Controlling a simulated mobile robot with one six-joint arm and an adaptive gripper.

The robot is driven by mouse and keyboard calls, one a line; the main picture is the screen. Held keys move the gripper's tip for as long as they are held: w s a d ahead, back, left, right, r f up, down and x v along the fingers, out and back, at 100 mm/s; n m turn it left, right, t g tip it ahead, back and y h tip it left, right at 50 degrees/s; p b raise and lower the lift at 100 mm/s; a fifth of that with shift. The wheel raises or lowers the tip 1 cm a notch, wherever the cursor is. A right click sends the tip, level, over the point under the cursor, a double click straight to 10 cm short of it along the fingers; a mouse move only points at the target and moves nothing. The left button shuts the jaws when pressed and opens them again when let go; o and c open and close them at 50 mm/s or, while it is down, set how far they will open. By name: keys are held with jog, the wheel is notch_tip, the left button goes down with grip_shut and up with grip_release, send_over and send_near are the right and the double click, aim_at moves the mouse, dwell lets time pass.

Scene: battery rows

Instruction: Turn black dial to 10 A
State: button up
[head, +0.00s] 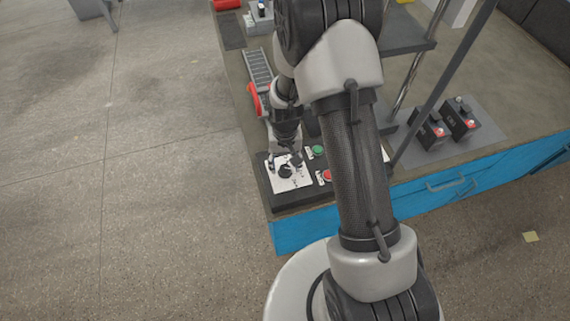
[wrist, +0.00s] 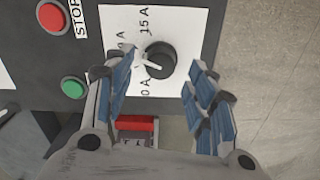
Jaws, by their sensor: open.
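The black dial (wrist: 161,58) sits on a white plate (wrist: 190,24) in the wrist view, with a white pointer line aimed up and left. The label "15 A" is above it, "0 A" is lower left, and a label at left ending in "A" is partly hidden by a finger. My gripper (wrist: 160,72) is open, with one blue-padded finger on each side of the dial and visible gaps between. In the head view, my gripper (head: 285,159) is over the panel, close to the dial (head: 285,171). Contact cannot be told.
A red STOP button (wrist: 52,17) and a green button (wrist: 73,87) share the dark panel (head: 290,202). A red part (wrist: 136,124) shows behind the gripper. Two black batteries (head: 434,132) stand at right on the bench. Open floor lies left of the bench.

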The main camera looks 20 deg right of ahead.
notch_tip(320, 180, up, 10)
dwell(0.3)
dwell(0.4)
notch_tip(320, 180, up, 10)
jog(key=t, duration=0.1)
send_over(285, 167)
jog(key=s, duration=0.3)
jog(key=s+r+n+t, duration=0.1)
jog(key=s+r, duration=0.5)
jog(key=s, duration=0.3)
jog(key=s+r+n+t, duration=0.1)
jog(key=s+r+t, duration=0.1)
jog(key=s+r, duration=0.5)
jog(key=shift+s+t, duration=0.3)
jog(key=shift+s, duration=0.95)
jog(key=shift+r, duration=0.1)
